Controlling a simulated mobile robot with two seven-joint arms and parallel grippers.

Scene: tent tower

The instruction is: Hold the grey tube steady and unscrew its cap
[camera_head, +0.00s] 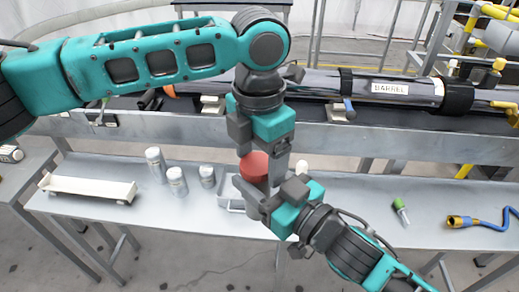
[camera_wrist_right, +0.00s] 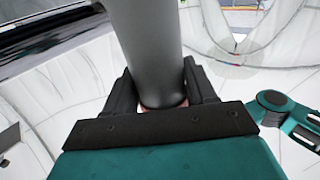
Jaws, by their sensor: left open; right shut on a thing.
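The grey tube (camera_wrist_right: 150,50) stands between the fingers of my right gripper (camera_wrist_right: 155,88) in the right wrist view, and the gripper is shut on it. A reddish edge shows at the tube's lower end there. In the head view the red cap (camera_head: 254,168) sits above my right gripper (camera_head: 262,190), which hides most of the tube. My left gripper (camera_head: 261,157) points down over the cap from above. It is open, with its fingers near the cap's sides. I cannot tell whether they touch it.
A beige tray (camera_head: 88,188) and several white canisters (camera_head: 177,181) stand left on the metal bench (camera_head: 345,215). A green-capped tube (camera_head: 401,209) and a blue crank tool (camera_head: 485,221) lie right. A labelled barrel (camera_head: 400,88) runs along the back.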

